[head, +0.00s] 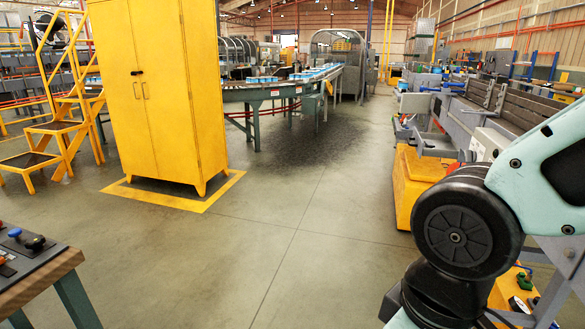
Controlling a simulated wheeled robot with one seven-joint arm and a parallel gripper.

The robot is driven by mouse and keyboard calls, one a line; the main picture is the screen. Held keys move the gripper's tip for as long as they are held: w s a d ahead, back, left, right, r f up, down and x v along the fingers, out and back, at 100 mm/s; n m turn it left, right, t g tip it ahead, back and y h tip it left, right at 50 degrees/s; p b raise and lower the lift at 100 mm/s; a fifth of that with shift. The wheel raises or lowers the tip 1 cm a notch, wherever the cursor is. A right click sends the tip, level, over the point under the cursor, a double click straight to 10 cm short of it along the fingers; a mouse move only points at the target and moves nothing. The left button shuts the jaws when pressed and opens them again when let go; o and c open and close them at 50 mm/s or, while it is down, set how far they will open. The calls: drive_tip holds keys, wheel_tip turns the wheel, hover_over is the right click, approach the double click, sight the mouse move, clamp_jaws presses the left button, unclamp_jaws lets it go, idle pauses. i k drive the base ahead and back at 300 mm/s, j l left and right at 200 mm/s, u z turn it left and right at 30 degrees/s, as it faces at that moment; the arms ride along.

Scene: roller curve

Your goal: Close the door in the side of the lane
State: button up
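A long grey lane or machine (478,118) runs along the right side, partly hidden by my arm. A grey panel-like part (432,143) stands out from its near left side, above a yellow base (408,185). I cannot tell whether this part is the door, or how far open the door is. My arm crosses the right edge and lower right corner in front of the lane. My gripper is not in view.
A yellow cabinet (165,85) with shut doors stands left of centre on a yellow floor outline. Yellow steps (60,120) are at the left. A workbench (40,275) fills the lower left corner. A conveyor (290,85) with blue items is behind. The middle floor is clear.

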sight(411, 104)
drive_tip(key=i+j+u, duration=0.25)
drive_tip(key=i, duration=0.2)
drive_tip(key=i+j+u, duration=0.15)
drive_tip(key=i+u, duration=0.15)
drive_tip(key=i, duration=0.15)
drive_tip(key=i+z, duration=0.3)
drive_tip(key=i, duration=0.25)
drive_tip(key=i+j+z, duration=0.15)
drive_tip(key=i+z, duration=0.15)
drive_tip(key=i, duration=0.25)
drive_tip(key=i+z, duration=0.1)
drive_tip(key=i, duration=0.55)
drive_tip(key=i+l+z, duration=0.1)
drive_tip(key=i, duration=0.55)
drive_tip(key=i+z, duration=0.1)
drive_tip(key=i, duration=0.55)
drive_tip(key=i+j+z, duration=0.1)
drive_tip(key=i, duration=0.55)
drive_tip(key=i+j+z, duration=0.1)
drive_tip(key=i, duration=0.55)
drive_tip(key=i+z, duration=0.3)
drive_tip(key=z, duration=0.15)
drive_tip(key=i+z, duration=0.25)
drive_tip(key=z, duration=0.15)
drive_tip(key=i+j+z, duration=0.25)
drive_tip(key=z, duration=0.2)
drive_tip(key=i+j+z, duration=0.2)
drive_tip(key=z, duration=0.2)
